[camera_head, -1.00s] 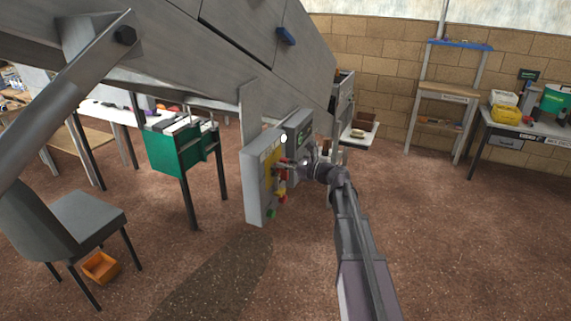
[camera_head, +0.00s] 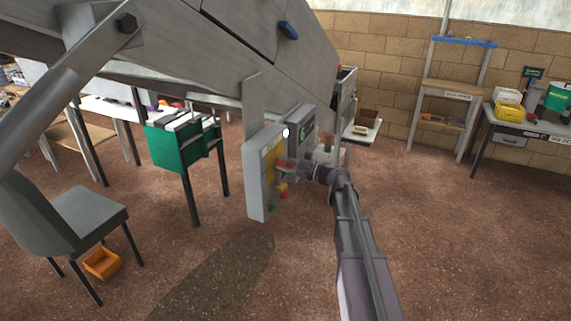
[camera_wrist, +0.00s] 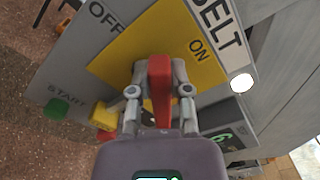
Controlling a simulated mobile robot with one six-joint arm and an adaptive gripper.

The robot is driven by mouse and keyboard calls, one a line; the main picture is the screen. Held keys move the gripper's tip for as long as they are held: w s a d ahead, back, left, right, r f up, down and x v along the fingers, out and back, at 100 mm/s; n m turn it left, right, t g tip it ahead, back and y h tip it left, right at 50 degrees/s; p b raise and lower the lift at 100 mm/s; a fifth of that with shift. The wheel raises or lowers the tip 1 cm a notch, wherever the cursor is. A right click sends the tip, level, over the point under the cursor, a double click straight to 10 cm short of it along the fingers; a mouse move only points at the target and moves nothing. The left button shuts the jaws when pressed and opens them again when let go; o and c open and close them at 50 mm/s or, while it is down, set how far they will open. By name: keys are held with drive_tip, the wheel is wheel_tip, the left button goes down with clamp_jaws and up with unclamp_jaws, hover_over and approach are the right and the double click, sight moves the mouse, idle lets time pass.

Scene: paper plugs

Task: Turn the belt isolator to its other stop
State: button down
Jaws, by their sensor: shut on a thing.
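The belt isolator is a red handle (camera_wrist: 160,82) on a yellow plate (camera_wrist: 200,72) marked OFF and ON, beside a BELT label (camera_wrist: 222,22). In the wrist view the handle's end points up the picture, between the two words. My gripper (camera_wrist: 159,66) is shut on the handle, one finger on each side. The handle's pivot is partly hidden by the gripper. In the head view my gripper (camera_head: 298,168) reaches the grey control box (camera_head: 256,187) from the right, and the red handle (camera_head: 285,164) shows small there.
A green START button (camera_wrist: 57,108) and a yellow knob (camera_wrist: 104,115) sit close by on the box. A white round lamp (camera_wrist: 241,83) is near the label. A grey cabinet with a display (camera_head: 303,126) stands just behind. Floor to the right is open.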

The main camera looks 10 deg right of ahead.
drive_tip(key=n, duration=0.2)
drive_tip(key=f+n, duration=0.1)
drive_tip(key=shift+s+a+n+b, duration=0.2)
drive_tip(key=shift+s+n+b, duration=0.05)
drive_tip(key=shift+n+b, duration=0.15)
drive_tip(key=shift+f+n+b, duration=0.15)
drive_tip(key=shift+f+n, duration=0.05)
drive_tip(key=shift+n, duration=0.65)
drive_tip(key=shift+f+n+b, duration=0.15)
drive_tip(key=shift+n, duration=0.7)
drive_tip(key=c, duration=0.6)
unclamp_jaws()
drive_tip(key=shift+o, duration=0.2)
drive_tip(key=v, duration=1.2)
